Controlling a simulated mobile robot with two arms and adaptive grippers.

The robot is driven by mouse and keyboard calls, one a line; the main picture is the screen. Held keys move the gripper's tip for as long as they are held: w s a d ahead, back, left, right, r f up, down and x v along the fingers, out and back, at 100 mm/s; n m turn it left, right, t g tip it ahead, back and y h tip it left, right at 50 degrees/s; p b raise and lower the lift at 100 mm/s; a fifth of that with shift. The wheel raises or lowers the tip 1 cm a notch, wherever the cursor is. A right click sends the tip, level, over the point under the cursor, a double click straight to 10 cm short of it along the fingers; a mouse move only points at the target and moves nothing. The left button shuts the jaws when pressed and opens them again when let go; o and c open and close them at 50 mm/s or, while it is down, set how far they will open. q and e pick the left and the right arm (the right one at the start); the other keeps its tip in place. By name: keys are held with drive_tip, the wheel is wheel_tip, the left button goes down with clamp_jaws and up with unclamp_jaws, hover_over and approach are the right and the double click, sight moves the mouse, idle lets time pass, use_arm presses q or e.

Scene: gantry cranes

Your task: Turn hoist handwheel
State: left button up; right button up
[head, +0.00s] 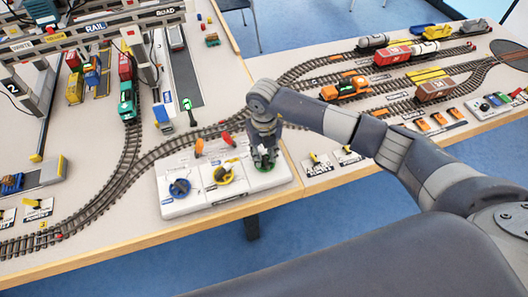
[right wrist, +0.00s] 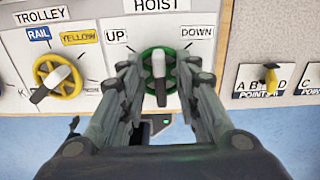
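The hoist handwheel is green with a grey handle across it. It shows in the right wrist view (right wrist: 158,65) below the HOIST label, between the UP (right wrist: 116,33) and DOWN (right wrist: 197,32) labels. Its handle stands upright, with the white end up. My right gripper (right wrist: 160,75) is open, with one finger on each side of the wheel. I cannot tell whether the fingers touch the rim. In the head view my right gripper (head: 264,152) points down over the right end of the white control panel (head: 200,203) and hides part of the green wheel. My left gripper is not in view.
A yellow trolley handwheel (right wrist: 58,77) sits left of the hoist wheel, and a blue handwheel (head: 180,188) farther left. Tracks and trains fill the table behind.

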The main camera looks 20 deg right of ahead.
drive_tip(key=shift+c, duration=0.8)
drive_tip(key=c, duration=0.5)
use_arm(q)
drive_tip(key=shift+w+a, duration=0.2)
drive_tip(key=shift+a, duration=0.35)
use_arm(e)
clamp_jaws()
